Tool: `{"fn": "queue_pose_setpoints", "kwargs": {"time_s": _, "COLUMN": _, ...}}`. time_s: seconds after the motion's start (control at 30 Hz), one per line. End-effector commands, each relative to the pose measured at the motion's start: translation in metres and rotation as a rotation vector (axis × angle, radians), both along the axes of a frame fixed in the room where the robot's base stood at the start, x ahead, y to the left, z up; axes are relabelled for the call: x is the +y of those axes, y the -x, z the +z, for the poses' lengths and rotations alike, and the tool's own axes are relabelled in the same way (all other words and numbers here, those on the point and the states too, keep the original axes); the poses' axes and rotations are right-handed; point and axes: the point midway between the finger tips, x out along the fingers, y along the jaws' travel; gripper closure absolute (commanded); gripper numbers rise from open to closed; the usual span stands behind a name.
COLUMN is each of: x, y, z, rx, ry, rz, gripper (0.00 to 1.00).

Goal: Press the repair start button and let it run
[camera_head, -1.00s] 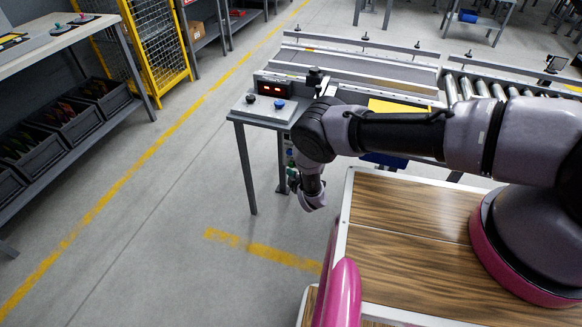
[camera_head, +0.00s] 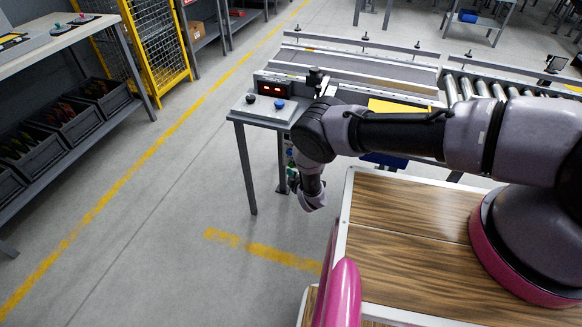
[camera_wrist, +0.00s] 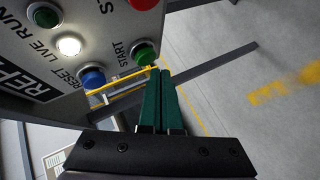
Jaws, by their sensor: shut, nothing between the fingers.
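In the wrist view a grey panel (camera_wrist: 30,55) carries black labels, including START, RESET, LIVE and RUN. The green button (camera_wrist: 144,52) sits beside START. A blue button (camera_wrist: 92,77) sits beside RESET. A red button (camera_wrist: 143,4) is cut off at the top. My gripper (camera_wrist: 161,72) is shut and empty, its dark green fingertips right by the green button's lower edge. I cannot tell whether they touch it. In the head view the panel is largely hidden behind my arm.
A small table (camera_head: 240,112) with a black knob (camera_head: 251,99), a blue knob (camera_head: 280,104) and a red display (camera_head: 272,88) stands beside the conveyor (camera_head: 360,70). A shelf with dark bins (camera_head: 62,125) is at left. The floor between is clear.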

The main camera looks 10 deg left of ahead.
Motion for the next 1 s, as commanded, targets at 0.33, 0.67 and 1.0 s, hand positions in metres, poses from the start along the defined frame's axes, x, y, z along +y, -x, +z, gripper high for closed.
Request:
{"fn": "queue_pose_setpoints", "kwargs": {"time_s": 0.33, "x": 0.0000, "y": 0.0000, "z": 0.0000, "rx": 0.000, "ry": 0.000, "rz": 0.000, "gripper": 1.00}}
{"fn": "queue_pose_setpoints", "kwargs": {"time_s": 0.67, "x": -0.0005, "y": -0.0056, "z": 0.0002, "rx": -0.001, "ry": 0.000, "rz": 0.000, "gripper": 1.00}}
{"fn": "queue_pose_setpoints", "kwargs": {"time_s": 1.0, "x": -0.0006, "y": -0.0084, "z": 0.0002, "rx": 0.000, "ry": 0.000, "rz": 0.000, "gripper": 1.00}}
